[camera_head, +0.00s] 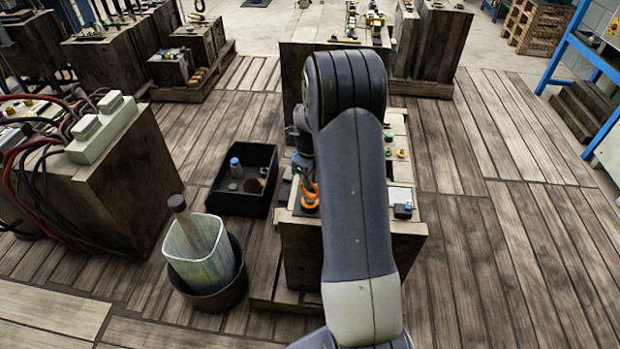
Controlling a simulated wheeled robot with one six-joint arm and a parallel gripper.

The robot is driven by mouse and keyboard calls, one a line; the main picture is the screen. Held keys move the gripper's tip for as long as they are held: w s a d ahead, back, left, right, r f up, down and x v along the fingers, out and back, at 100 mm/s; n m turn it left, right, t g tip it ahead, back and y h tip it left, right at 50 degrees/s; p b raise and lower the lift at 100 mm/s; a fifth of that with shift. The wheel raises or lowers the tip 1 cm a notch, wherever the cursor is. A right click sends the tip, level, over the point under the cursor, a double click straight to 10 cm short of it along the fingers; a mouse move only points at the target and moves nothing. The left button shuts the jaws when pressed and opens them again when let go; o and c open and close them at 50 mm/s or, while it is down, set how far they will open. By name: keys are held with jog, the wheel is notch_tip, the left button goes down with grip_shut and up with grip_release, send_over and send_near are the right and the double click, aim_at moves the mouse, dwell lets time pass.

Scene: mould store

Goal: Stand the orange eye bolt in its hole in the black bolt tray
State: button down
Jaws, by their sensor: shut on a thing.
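The orange eye bolt (309,194) shows as a small orange ring shape just left of my arm, above the near left part of a wooden block. My gripper (304,178) is small and partly hidden, pointing down at the bolt, and is shut on it. A dark patch under the bolt looks like the black bolt tray (301,211), mostly hidden by the bolt and my arm. I cannot make out its holes, or whether the bolt's shank is in one, above one or touching the tray.
The wooden block (300,250) also carries small coloured parts (402,155) and a dark blue-topped item (403,211) right of my arm. A black bin (243,205) and a bucket (222,291) stand on the floor to the left. Plank floor right of the block is clear.

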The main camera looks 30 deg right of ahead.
jog(key=shift+f+b, duration=0.3)
jog(key=shift+f, duration=0.15)
dwell(0.3)
jog(key=c, duration=1.3)
grip_release()
notch_tip(320, 180, up, 11)
jog(key=shift+f, duration=0.1)
jog(key=shift+f, duration=5.1)
jog(key=shift+f, duration=0.1)
